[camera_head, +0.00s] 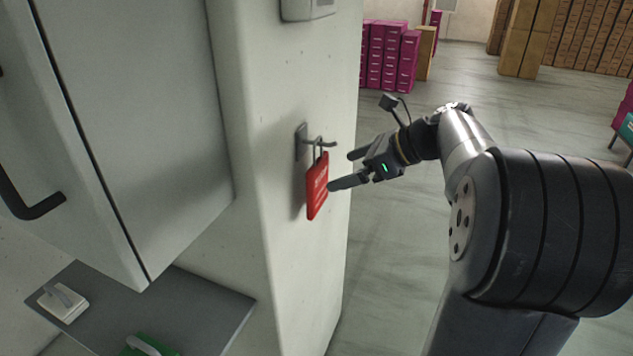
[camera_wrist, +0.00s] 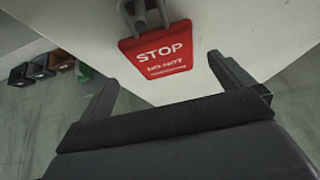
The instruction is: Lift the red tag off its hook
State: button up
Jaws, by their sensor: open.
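The red tag (camera_head: 317,188) hangs by a grey loop from a metal hook (camera_head: 302,141) on the pale wall. In the wrist view the tag (camera_wrist: 158,62) reads "STOP", with the smaller words "DO NOT" below, and hangs near the top middle. Its hook (camera_wrist: 146,12) is partly cut off at the top edge. My gripper (camera_head: 342,170) is open and empty, just to the right of the tag in the head view. In the wrist view its two fingers (camera_wrist: 158,78) stand apart, one on each side of the tag's lower part. Whether a finger touches the tag I cannot tell.
A grey cabinet (camera_head: 130,100) with a dark handle stands left of the wall. Below it is a grey shelf (camera_head: 215,300) with a white item and a green item. Magenta boxes (camera_head: 390,55) and brown cartons (camera_head: 590,35) stand far back. The floor behind my arm is clear.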

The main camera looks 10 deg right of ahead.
aim_at(321, 174)
jog(key=x, duration=0.4)
jog(key=p+x, duration=0.1)
jog(key=x, duration=0.4)
jog(key=shift+s+d+f, duration=0.1)
jog(key=shift+d+f, duration=0.05)
jog(key=shift+f, duration=0.1)
jog(key=shift+c, duration=0.2)
jog(key=c, duration=0.7)
jog(key=shift+r+p, duration=0.2)
jog(key=shift+p, duration=0.15)
jog(key=shift+r+p, duration=0.45)
jog(key=shift+p, duration=0.1)
jog(key=shift+r, duration=0.2)
